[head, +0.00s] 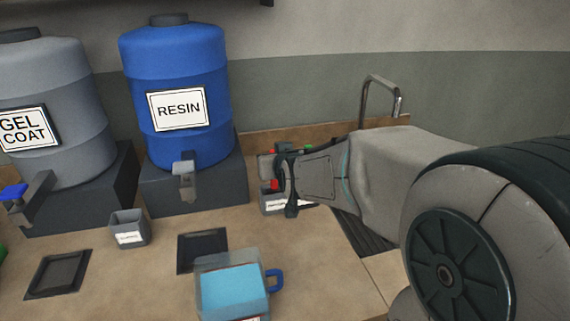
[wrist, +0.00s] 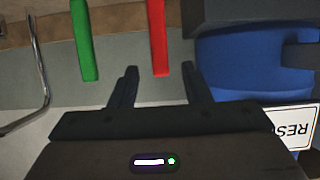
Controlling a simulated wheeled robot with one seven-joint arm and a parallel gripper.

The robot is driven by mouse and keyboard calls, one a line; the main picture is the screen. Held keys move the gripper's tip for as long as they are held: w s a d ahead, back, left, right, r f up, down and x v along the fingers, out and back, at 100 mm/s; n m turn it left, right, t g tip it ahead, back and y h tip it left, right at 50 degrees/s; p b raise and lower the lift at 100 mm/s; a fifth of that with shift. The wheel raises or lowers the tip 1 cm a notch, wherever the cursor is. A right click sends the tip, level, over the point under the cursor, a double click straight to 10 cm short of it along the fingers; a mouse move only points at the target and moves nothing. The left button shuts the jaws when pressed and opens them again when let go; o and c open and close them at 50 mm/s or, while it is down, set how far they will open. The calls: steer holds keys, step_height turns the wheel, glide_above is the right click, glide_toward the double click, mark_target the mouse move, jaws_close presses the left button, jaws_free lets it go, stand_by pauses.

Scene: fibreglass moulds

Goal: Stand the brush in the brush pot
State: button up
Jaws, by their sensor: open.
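My gripper (head: 284,182) is open at the grey labelled bin (head: 270,204) near the wall, and hides much of it.
A blue resin drum (head: 180,75) and a grey gel coat drum (head: 60,85) stand on dark blocks behind. A clear jug (head: 232,290) with blue contents and a blue handle stands in front. Two dark square pads lie on the bench. A metal tap (head: 382,85) rises behind my arm.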

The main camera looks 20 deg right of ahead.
steer(key=v, duration=0.8)
steer(key=shift+s, duration=0.15)
steer(key=s+f+g+p, duration=0.1)
steer(key=s+f+g, duration=0.3)
steer(key=s, duration=0.5)
steer(key=s+f+g+p, duration=0.2)
steer(key=s+f+g, duration=0.2)
steer(key=s, duration=0.5)
steer(key=g, duration=0.2)
steer(key=shift+f+g, duration=0.35)
steer(key=shift+g, duration=0.05)
